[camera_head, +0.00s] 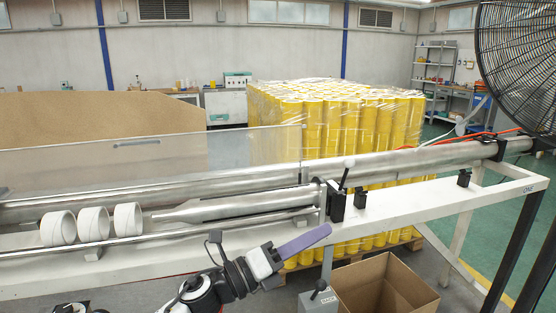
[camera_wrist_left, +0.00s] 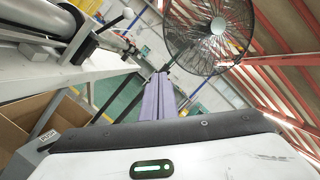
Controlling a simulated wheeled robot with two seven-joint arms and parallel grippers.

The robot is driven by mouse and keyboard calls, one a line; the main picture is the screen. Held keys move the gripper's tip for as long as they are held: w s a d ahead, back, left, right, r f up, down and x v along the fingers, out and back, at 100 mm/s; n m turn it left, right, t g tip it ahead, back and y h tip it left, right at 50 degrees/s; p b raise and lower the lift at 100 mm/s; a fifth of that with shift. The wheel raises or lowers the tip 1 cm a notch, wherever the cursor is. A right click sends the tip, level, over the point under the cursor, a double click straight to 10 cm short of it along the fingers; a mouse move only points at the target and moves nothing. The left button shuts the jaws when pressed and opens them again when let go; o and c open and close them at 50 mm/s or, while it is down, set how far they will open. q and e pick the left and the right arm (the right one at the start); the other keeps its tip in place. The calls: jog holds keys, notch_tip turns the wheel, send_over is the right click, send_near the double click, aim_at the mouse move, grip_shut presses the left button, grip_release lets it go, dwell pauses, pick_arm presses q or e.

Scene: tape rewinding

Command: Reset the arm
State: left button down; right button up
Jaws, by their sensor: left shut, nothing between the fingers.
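My left gripper (camera_head: 324,232) comes in from the lower middle of the head view, its purple fingers pointing right and slightly up. It is shut and empty, in front of the white machine frame. In the left wrist view its purple fingers (camera_wrist_left: 160,82) lie together with nothing between them. My right gripper does not show. Three white tape rolls (camera_head: 93,223) sit side by side on the left part of the rewinding machine, in line with the metal shaft (camera_head: 240,205).
The white machine frame (camera_head: 420,202) runs behind the gripper. A black fan (camera_head: 520,65) stands at the upper right. Wrapped yellow rolls (camera_head: 330,115) stand behind.

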pick_arm(q)
jog(key=s+a+f+n+t+y, duration=0.2)
jog(key=s+a+f+n+y, duration=0.15)
jog(key=f+n, duration=0.4)
jog(key=s+a+f+n+t+y, duration=0.2)
jog(key=a+f+n+y, duration=0.25)
jog(key=f+n, duration=0.3)
jog(key=s+a+f+n+t+y, duration=0.1)
jog(key=s+a+f+n+y, duration=0.2)
jog(key=a+f+n, duration=0.35)
jog(key=s+a+f+n+g+y, duration=0.2)
jog(key=s+a+f+n+g, duration=0.1)
jog(key=s+a+f+n, duration=0.2)
jog(key=s+a+f+n+g+y, duration=0.2)
jog(key=s+a+f+n+g, duration=0.1)
jog(key=s+f+n, duration=0.6)
jog(key=s+a+f, duration=0.1)
jog(key=s+f, duration=0.3)
jog(key=s, duration=0.5)
jog(key=shift+a+f+y, duration=0.2)
jog(key=shift+a+y, duration=0.1)
jog(key=shift+a, duration=0.05)
jog(key=shift+n, duration=0.25)
